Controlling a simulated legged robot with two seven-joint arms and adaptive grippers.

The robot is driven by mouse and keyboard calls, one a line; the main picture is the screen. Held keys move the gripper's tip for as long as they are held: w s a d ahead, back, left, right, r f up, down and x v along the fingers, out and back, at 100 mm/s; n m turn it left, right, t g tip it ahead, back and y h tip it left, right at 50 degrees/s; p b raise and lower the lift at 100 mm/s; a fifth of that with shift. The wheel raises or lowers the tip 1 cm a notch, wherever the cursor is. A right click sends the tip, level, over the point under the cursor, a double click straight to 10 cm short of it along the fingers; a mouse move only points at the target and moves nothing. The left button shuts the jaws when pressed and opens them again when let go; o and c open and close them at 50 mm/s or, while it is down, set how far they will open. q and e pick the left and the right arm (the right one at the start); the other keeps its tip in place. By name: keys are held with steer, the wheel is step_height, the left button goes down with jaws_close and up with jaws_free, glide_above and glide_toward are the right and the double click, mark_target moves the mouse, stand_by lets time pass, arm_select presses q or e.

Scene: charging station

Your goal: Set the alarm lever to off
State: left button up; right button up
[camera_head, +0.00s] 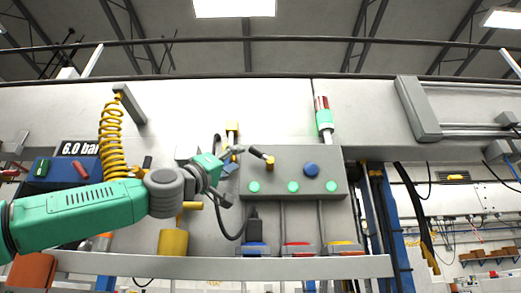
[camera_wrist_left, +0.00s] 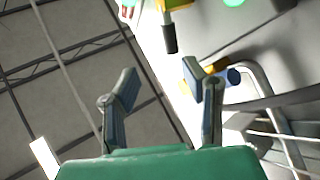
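The alarm lever (camera_head: 261,155) appears to be the short stick with a black grip and brass-coloured base at the upper left of the grey control box (camera_head: 330,160). It slants up to the left in the head view. In the left wrist view, its black grip (camera_wrist_left: 170,38) hangs from a yellow part beyond the fingertips. My left gripper (camera_head: 232,175) is just left of the box, with its upper finger close to the lever grip. In the wrist view the left gripper (camera_wrist_left: 160,84) has its fingers wide apart with nothing between them. My right gripper is not in view.
The box carries green buttons (camera_head: 293,187) and a blue knob (camera_head: 311,169). A red and green signal light (camera_head: 324,115) stands above it. A yellow coiled hose (camera_head: 111,140) hangs at the left. A shelf ledge (camera_head: 220,268) runs below. A black cable (camera_head: 234,237) loops under the gripper.

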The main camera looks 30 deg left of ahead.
mark_target(256, 155)
arm_select(q)
steer(key=w+r+p, duration=0.1)
steer(key=w, duration=0.2)
steer(key=w+r+p, duration=0.3)
steer(key=w, duration=0.2)
steer(key=shift+w+r, duration=0.3)
steer(key=shift+r, duration=0.05)
steer(key=shift+w+r+p, duration=0.15)
steer(key=shift+r+p, duration=0.4)
steer(key=shift+w+d+r, duration=0.1)
steer(key=shift+w+d, duration=0.05)
steer(key=shift+d, duration=0.15)
steer(key=shift+w+d, duration=0.25)
steer(key=shift+d, duration=0.2)
jaws_close()
